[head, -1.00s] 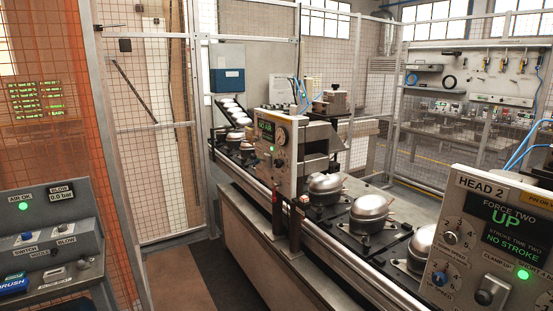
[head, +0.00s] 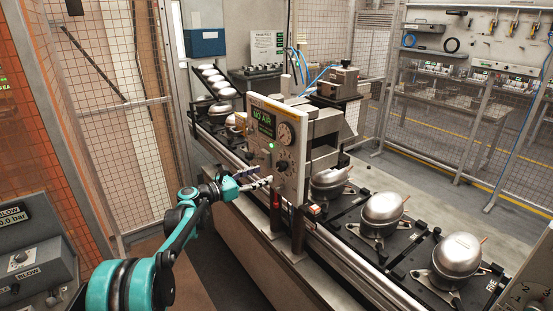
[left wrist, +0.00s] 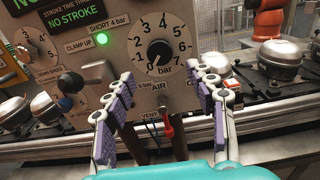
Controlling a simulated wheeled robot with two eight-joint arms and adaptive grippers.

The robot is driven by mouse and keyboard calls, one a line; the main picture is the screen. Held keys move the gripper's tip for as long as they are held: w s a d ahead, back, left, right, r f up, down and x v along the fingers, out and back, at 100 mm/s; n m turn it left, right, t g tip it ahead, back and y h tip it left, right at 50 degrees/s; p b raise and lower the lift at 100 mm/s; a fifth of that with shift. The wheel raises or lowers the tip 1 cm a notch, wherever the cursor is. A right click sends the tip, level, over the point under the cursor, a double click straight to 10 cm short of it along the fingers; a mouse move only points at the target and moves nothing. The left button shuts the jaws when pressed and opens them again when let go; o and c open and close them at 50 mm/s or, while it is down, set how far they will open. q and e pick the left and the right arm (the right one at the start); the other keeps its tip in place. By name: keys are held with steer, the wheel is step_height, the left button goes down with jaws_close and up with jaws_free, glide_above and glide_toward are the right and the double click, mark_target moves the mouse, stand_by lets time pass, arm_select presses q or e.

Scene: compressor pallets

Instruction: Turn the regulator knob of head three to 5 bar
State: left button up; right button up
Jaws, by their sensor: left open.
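The regulator knob (left wrist: 160,52) is round and black, on a dial marked 0 to 7 bar. Its white mark appears to point down and left, near 0. It sits on a grey head panel (left wrist: 185,20) whose display (left wrist: 72,15) reads "STROKE TIME THREE, NO STROKE". In the head view the knob (head: 283,166) is low on this panel, below a round gauge (head: 285,133). My left gripper (left wrist: 161,73) is open and empty, its purple-padded fingers left and right of the knob and nearer the camera. It also shows in the head view (head: 266,177), just left of the panel. My right gripper is out of view.
A red-tipped air valve (left wrist: 167,130) hangs below the dial, between my fingers. A green "CLAMP UP" lamp (left wrist: 103,39) is lit. Metal compressor shells (head: 381,213) on black pallets line the conveyor. A mesh fence (head: 130,130) stands behind. A control box (head: 35,250) stands at lower left.

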mark_target(279, 168)
arm_select(q)
steer(key=b+x, duration=0.1)
steer(key=x, duration=0.5)
steer(key=shift+w+d+r, duration=0.1)
steer(key=shift+w+d, duration=0.15)
steer(key=shift+d, duration=0.05)
steer(key=shift+w+d+r, duration=0.1)
steer(key=shift+w+d, duration=0.15)
steer(key=shift+d, duration=0.2)
steer(key=c, duration=1.2)
